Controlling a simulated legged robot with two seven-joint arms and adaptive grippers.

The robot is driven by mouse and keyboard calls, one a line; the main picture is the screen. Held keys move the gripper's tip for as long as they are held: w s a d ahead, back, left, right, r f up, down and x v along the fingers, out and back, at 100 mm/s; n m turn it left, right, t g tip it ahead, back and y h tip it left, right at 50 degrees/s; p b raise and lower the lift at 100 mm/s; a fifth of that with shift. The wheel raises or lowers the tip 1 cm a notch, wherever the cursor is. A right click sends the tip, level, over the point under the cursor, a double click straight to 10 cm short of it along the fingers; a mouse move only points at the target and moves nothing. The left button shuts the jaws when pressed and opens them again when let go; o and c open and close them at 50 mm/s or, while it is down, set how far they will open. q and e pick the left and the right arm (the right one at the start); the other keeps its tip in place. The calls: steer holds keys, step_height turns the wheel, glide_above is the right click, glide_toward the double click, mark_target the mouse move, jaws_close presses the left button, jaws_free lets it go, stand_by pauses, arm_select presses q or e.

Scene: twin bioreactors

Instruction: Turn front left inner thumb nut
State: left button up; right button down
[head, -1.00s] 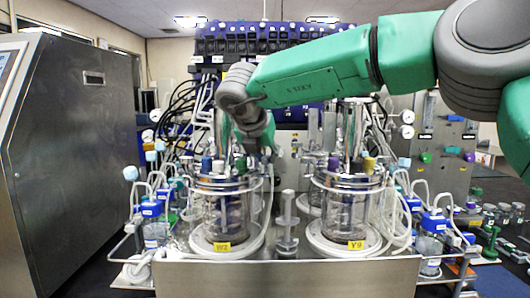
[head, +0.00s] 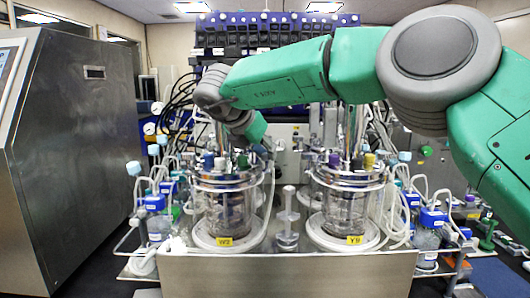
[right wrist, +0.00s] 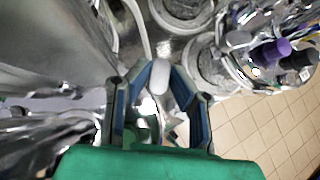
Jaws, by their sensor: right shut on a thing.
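The front left vessel (head: 226,210) is a glass jar with a steel lid and a yellow label. My right gripper (head: 262,152) reaches down at the inner, right-hand side of its lid. In the head view the wrist and green housing hide the thumb nut and most of the fingers. In the right wrist view the right gripper (right wrist: 160,82) has its two blue-grey fingers closed around a small pale, rounded piece, which I take as the front left inner thumb nut (right wrist: 160,74). My left gripper is not in view.
The front right vessel (head: 346,205) stands beside it, with tubes and capped ports. A metal post (head: 287,215) rises between the two vessels. Small blue-capped bottles (head: 431,225) hang at the right. A large steel cabinet (head: 70,160) fills the left side.

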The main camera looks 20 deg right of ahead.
steer(key=c, duration=1.4)
jaws_free()
steer(key=shift+c, duration=0.2)
steer(key=shift+a, duration=0.1)
steer(key=v, duration=1.2)
steer(key=shift+w+f, duration=0.1)
steer(key=shift+w, duration=0.05)
